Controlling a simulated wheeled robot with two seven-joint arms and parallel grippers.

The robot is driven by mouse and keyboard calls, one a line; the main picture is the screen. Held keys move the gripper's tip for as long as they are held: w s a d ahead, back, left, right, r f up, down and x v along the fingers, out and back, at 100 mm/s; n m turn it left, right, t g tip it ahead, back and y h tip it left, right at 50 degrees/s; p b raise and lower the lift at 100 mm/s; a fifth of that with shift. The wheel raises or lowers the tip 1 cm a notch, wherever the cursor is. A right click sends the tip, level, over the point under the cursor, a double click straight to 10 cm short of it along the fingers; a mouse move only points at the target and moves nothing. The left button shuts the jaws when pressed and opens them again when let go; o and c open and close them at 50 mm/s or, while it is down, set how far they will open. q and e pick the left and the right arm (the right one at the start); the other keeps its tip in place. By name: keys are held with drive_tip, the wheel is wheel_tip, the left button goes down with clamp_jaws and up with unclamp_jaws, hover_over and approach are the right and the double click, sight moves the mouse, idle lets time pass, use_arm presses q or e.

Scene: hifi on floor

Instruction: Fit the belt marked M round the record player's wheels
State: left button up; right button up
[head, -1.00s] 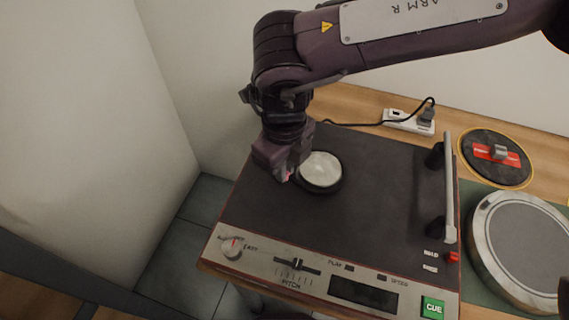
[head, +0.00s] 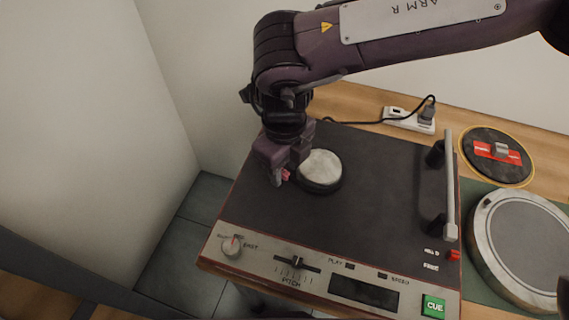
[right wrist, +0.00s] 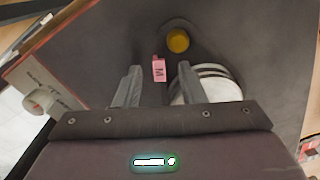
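The record player (head: 385,185) has a dark top with a large pale wheel (head: 320,168), which also shows in the right wrist view (right wrist: 218,88) with dark bands round its side. A small brass wheel (right wrist: 178,41) stands near it; my right gripper and arm hide it in the head view. The belt's pink tag marked M (right wrist: 159,69) lies between my right gripper's fingers (right wrist: 158,78), apart from both. My right gripper (head: 281,176) is open, low over the deck left of the pale wheel. The belt's dark band cannot be told clearly from the dark deck. My left gripper is not in view.
A metal bar handle (head: 449,190) stands on the deck's right side. The front panel has a knob (head: 232,245), a pitch slider and a green CUE button (head: 433,307).

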idle(0.3)
drive_tip(key=shift+r, duration=0.4)
wheel_tip(320, 180, up, 6)
drive_tip(key=shift+f, duration=0.1)
drive_tip(key=shift+r, duration=0.6)
use_arm(q)
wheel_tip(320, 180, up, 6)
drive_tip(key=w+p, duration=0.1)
drive_tip(key=p, duration=0.4)
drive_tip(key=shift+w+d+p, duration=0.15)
drive_tip(key=shift+p, duration=0.15)
use_arm(e)
wheel_tip(320, 180, up, 6)
